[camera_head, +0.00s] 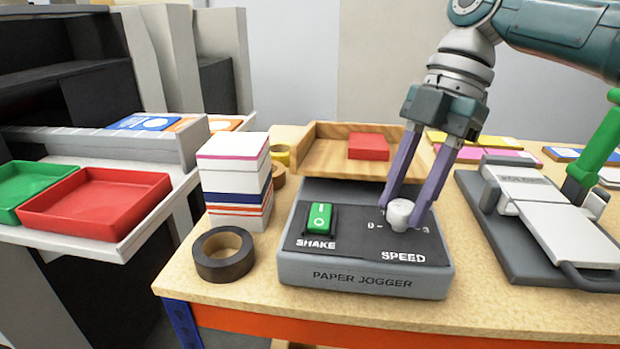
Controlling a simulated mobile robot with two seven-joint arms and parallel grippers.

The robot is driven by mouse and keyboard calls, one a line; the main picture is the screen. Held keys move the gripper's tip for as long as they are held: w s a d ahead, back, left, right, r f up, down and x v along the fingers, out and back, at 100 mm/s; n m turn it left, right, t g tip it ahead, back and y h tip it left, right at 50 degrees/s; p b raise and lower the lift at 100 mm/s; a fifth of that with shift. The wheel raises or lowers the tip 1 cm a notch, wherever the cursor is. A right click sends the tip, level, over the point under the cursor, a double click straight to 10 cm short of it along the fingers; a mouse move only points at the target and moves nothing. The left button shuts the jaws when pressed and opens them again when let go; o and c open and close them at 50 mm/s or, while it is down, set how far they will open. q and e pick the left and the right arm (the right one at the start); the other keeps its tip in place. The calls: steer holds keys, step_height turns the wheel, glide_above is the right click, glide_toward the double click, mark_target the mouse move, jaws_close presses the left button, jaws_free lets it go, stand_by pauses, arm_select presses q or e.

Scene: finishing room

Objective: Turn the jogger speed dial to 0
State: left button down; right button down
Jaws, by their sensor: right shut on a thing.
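The paper jogger (365,282) is a grey box with a dark top at the front of the wooden table. Its pale round speed dial (400,213) sits on the right of the top, above the word SPEED. A "0" mark shows to the left of the dial; the marks on its right are partly covered. The way the dial points is not clear. A green SHAKE switch (320,217) is on the left of the top. My right gripper (403,220) comes down from above with its purple fingers on both sides of the dial, shut on it. My left gripper is not in view.
A wooden tray (320,155) with a red block (368,147) stands behind the jogger. A stack of paper (237,180) and a dark tape roll (223,254) are at its left. A grey machine with a green lever (600,140) is close on the right.

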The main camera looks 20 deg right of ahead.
steer(key=shift+d+f, duration=0.1)
steer(key=shift+f, duration=0.05)
stand_by(0.3)
steer(key=shift+c, duration=2.2)
jaws_free()
steer(key=s+v, duration=0.1)
steer(key=v, duration=0.9)
steer(key=shift+w+b, duration=0.4)
steer(key=shift+w, duration=0.1)
steer(key=shift+s, duration=0.1)
